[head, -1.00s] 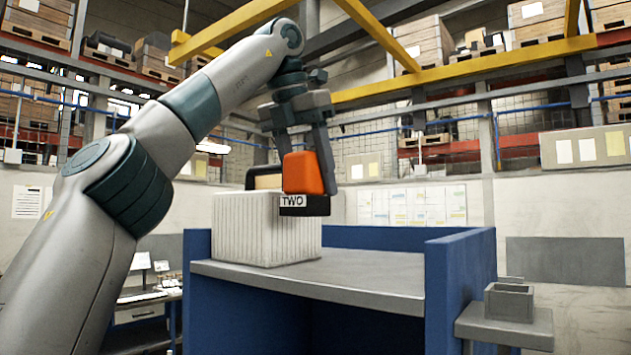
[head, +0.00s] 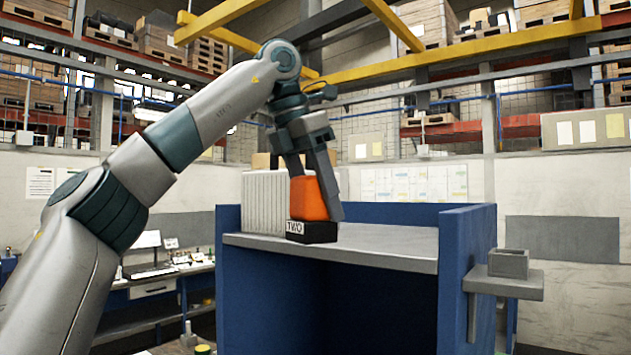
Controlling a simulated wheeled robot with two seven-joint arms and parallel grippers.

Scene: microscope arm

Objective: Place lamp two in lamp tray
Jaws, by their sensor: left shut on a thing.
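Lamp two is an orange block (head: 309,198) on a black base (head: 318,232) with a white label reading TWO. My left gripper (head: 316,180) is shut on the orange part, with its fingers pointing down on both sides. The lamp is in front of the near left edge of the grey bench top (head: 390,246); whether it touches the edge I cannot tell. A small grey open-topped box (head: 508,263), which may be the lamp tray, stands on a grey side shelf at the right of the bench. My right gripper is not in view.
A white ribbed box (head: 264,203) stands on the bench top behind the lamp. Blue panels (head: 467,235) rise along the bench's back and right side, between the lamp and the small box. The bench top's middle is clear. A desk with a monitor stands farther left.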

